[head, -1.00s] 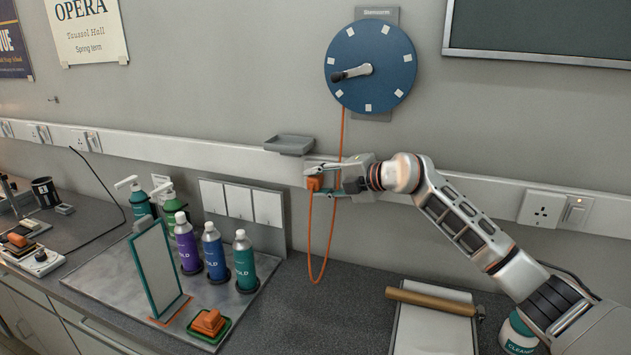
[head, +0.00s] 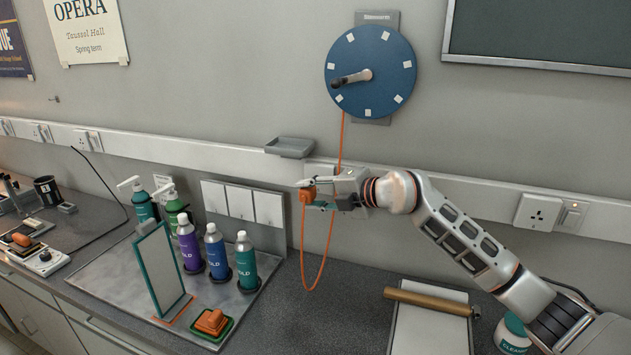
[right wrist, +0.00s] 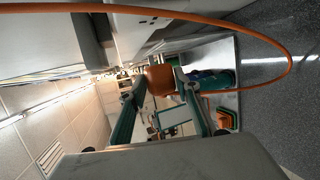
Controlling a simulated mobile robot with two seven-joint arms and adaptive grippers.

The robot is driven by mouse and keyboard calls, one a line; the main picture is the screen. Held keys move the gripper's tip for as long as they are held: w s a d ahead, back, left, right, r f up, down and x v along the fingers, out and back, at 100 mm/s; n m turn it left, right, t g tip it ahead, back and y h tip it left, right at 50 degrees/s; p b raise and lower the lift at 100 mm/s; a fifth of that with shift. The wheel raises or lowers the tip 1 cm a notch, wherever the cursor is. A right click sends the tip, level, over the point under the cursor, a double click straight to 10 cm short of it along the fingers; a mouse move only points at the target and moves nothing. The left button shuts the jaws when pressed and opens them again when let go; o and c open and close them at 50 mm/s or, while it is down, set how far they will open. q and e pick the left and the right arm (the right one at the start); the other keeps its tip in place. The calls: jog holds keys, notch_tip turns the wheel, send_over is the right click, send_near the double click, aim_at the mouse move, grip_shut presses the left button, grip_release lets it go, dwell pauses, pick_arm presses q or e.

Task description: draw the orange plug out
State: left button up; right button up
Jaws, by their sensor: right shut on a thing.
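The orange plug (head: 305,196) is held between the fingertips of my right gripper (head: 318,193), in front of the wall trunking. It also shows between the two fingers in the right wrist view (right wrist: 160,79), with open space around it. An orange cord (head: 325,250) hangs in a loop from the plug and runs up behind the gripper to the blue dial (head: 370,95). A pale socket plate (head: 325,168) is behind my gripper, largely hidden. The plug appears clear of it, though the contact side is hidden. My left gripper is out of view.
A small grey shelf (head: 290,147) sits just above and left of the gripper. Several bottles, a standing mirror (head: 160,268) and an orange switch (head: 211,321) stand on the left of the counter. A roller with paper (head: 427,301) lies at right. Dark counter between is clear.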

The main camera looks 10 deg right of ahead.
jog(key=shift+s+a, duration=0.45)
jog(key=shift+s, duration=0.15)
jog(key=shift+s+a, duration=0.4)
jog(key=shift+s, duration=0.2)
